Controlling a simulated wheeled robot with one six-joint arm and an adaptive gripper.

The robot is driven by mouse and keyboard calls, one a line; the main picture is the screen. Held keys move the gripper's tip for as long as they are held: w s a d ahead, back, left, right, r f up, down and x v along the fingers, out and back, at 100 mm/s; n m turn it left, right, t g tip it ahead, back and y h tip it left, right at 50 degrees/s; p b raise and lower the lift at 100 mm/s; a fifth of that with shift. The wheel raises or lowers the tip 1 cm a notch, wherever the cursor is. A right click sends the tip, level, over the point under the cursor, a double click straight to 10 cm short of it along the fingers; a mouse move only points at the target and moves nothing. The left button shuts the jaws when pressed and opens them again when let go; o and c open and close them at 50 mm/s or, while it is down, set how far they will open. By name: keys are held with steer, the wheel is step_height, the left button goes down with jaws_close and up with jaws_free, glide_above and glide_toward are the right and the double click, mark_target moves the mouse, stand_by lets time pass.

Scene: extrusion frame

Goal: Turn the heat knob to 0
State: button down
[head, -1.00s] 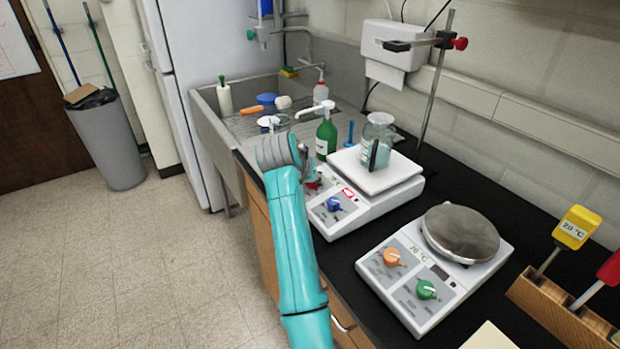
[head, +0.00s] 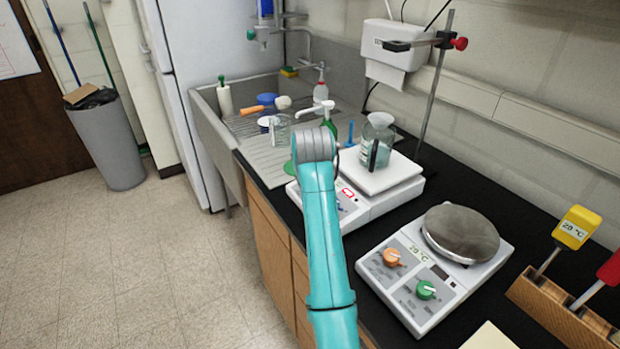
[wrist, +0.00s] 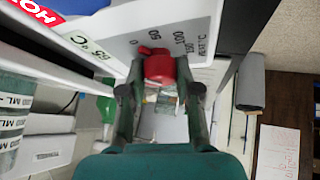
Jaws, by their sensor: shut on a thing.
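The red heat knob (wrist: 159,69) is on the white panel of the rear hot plate, in the wrist view. My gripper (wrist: 160,75) has one finger on each side of the knob and is shut on it. The knob's raised red tab is at its upper left, near the printed 0. The printed heat scale (wrist: 170,38) runs from 0 rightwards over the knob. In the head view the rear hot plate (head: 409,190) is partly covered by my arm, which hides the red knob and my fingers.
A glass bottle (head: 378,143) stands on the rear plate. A sink (head: 208,125) lies beyond, and a wooden rack (head: 550,310) stands at right.

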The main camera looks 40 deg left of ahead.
steer(key=c, duration=0.8)
jaws_free()
steer(key=v, duration=1.2)
steer(key=shift+f, duration=0.1)
